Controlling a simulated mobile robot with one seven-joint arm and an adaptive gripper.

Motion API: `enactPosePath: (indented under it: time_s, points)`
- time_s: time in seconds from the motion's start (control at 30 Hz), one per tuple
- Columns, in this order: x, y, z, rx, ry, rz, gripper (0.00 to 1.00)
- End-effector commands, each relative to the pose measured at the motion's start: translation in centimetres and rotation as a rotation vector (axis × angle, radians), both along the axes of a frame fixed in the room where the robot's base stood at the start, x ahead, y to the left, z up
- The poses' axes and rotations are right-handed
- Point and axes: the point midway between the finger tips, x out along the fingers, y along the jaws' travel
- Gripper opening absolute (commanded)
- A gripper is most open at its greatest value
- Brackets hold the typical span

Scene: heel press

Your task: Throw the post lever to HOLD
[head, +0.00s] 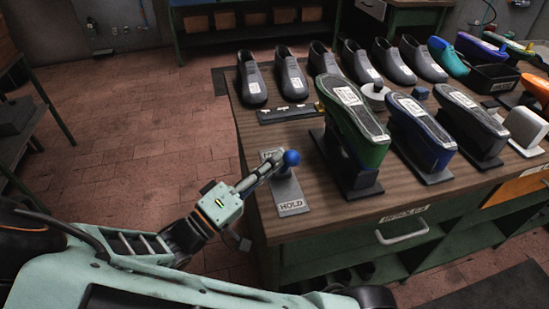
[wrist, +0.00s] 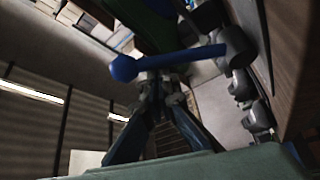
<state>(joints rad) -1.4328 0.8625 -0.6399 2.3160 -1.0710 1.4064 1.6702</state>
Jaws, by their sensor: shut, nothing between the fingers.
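The post lever has a blue ball knob (head: 291,158) and stands on a grey plate (head: 292,196) at the bench's near left corner. The plate's near end reads HOLD; the label at its far end is partly hidden by my gripper. The knob is nearer the far label, but the lever's exact tilt is hard to tell. My gripper (head: 273,165) is shut and empty, with its tips close beside the knob on its left. In the wrist view, the knob (wrist: 122,68) and its shaft (wrist: 185,55) cross just beyond my fingertips (wrist: 160,80). I cannot tell whether they touch.
A green shoe form on a black stand (head: 350,178) rises just right of the plate, with blue and black ones beyond. Grey shoes (head: 251,80) line the back of the bench. A dark strip (head: 287,114) lies behind the plate. The floor to the left is open.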

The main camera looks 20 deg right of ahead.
Motion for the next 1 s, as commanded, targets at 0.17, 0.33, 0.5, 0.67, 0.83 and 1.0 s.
enactPosePath:
  time_s: [0.17,0.33,0.5,0.67,0.83,1.0]
  points:
    - [-0.2,0.0,-0.2,0.002,0.003,-0.002,0.0]
    - [-0.3,-0.1,-0.3,0.002,0.004,-0.004,0.0]
    - [-0.4,-0.1,-0.3,0.002,0.004,-0.006,0.0]
    - [-0.4,0.0,-0.3,0.002,0.005,-0.006,0.0]
    - [-1.0,1.5,-0.7,0.002,0.005,0.0,0.0]
    - [-2.6,4.7,-1.4,0.001,0.005,0.003,0.0]
